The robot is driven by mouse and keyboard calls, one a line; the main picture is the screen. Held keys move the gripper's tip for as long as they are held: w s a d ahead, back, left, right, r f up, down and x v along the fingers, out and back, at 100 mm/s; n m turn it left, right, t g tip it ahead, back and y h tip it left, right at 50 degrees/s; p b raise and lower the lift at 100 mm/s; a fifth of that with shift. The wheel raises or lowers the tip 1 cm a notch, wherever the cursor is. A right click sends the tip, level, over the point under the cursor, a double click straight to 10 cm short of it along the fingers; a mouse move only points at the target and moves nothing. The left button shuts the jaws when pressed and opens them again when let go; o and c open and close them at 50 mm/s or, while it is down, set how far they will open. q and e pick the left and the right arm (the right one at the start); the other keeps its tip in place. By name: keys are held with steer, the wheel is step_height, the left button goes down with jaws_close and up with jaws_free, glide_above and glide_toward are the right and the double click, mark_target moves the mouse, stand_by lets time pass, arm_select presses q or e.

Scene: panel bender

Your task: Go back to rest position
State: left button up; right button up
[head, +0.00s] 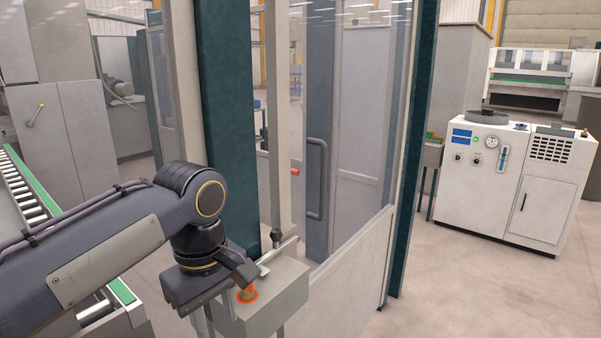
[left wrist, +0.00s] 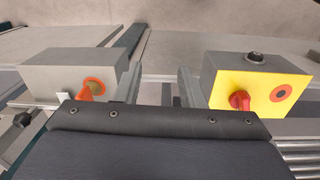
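My left arm comes in from the left in the head view, and its dark gripper (head: 215,285) is close in front of a grey control box (head: 285,298). The gripper hides part of that box, and its fingers are hard to make out there. In the left wrist view two grey fingers stand apart, with nothing seen held between them, so the left gripper (left wrist: 160,88) looks open. My right gripper is in neither view.
The grey box carries an orange control (head: 247,295). The left wrist view also shows a yellow-faced box (left wrist: 258,92) with a red switch (left wrist: 240,101). A glazed panel (head: 345,130) stands behind. A roller conveyor (head: 25,190) is left; a white cabinet (head: 510,180) stands right, with open floor before it.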

arm_select(q)
steer(key=s+a+f+m+t+h, duration=0.1)
steer(key=s+a+f+m+t, duration=0.1)
steer(key=s+a+f+m, duration=0.2)
steer(key=s+a+f+m+t+h, duration=0.2)
steer(key=s+a+f+m+t, duration=0.1)
steer(key=s+f, duration=0.7)
steer(key=shift+s+a+f+m+h, duration=0.3)
steer(key=shift+s+a+m, duration=0.1)
steer(key=shift+a+m, duration=0.1)
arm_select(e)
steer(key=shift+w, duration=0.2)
